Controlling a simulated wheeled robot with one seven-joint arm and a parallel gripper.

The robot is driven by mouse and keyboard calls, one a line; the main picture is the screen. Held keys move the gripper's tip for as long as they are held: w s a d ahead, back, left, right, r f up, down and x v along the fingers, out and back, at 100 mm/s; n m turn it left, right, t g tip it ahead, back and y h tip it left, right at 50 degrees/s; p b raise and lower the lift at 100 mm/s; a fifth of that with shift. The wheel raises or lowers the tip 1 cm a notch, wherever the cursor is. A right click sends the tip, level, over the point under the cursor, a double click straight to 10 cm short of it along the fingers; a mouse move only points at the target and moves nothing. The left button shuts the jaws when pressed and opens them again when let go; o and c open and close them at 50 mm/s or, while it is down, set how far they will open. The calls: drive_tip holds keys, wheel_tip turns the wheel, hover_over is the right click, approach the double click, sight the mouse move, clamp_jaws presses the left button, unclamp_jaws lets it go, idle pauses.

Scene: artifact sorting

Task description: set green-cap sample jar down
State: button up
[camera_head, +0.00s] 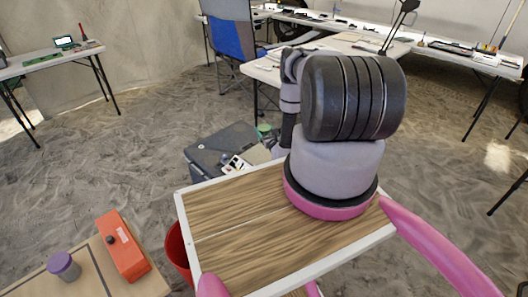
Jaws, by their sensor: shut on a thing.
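A green cap (264,129), which looks like that of the green-cap sample jar, shows just left of my forearm, by the grey case. The body of the jar is mostly hidden. My gripper (279,150) shows only in part low behind the thick base of my arm, close beside the green cap. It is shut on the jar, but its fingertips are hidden. I cannot tell whether the jar touches a surface under it.
A dark grey case (205,150) stands on the floor, with small white and black items (236,163) beside the jar. A red bin (176,248), an orange box (123,246) and a purple-lidded jar (64,265) are nearer left. Work tables (285,73) stand behind; open floor lies left.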

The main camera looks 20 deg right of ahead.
wheel_tip(320, 180, down, 8)
drive_tip(key=shift+f, duration=0.2)
idle(0.3)
drive_tip(key=shift+f, duration=0.2)
drive_tip(key=o, duration=1.4)
drive_tip(key=shift+c, duration=0.2)
drive_tip(key=shift+r, duration=0.1)
